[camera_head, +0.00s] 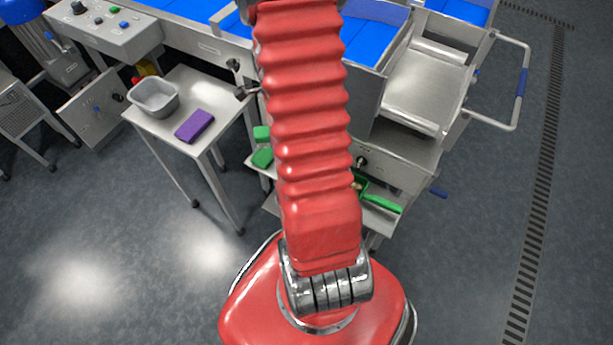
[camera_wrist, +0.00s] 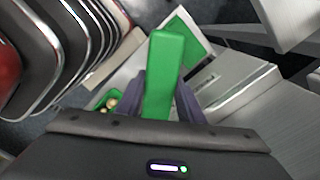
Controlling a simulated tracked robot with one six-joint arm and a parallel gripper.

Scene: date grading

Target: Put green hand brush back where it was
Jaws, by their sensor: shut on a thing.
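In the wrist view my gripper (camera_wrist: 162,88) is shut on the green hand brush (camera_wrist: 165,60). The brush shows as a long green block between the two dark jaws and sticks out past them. Its underside and bristles are hidden. In the head view my gripper is hidden behind my red arm. Green pieces show there just left of the arm (camera_head: 262,157), by a low shelf; I cannot tell which of them is the brush.
A green pan (camera_wrist: 105,103) with small brown pieces lies beside the brush; its green handle (camera_head: 382,203) shows right of my arm. A flat green patch (camera_wrist: 198,47) lies beyond the brush. A side table (camera_head: 215,90) carries a grey tub (camera_head: 153,97) and a purple block (camera_head: 194,125).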

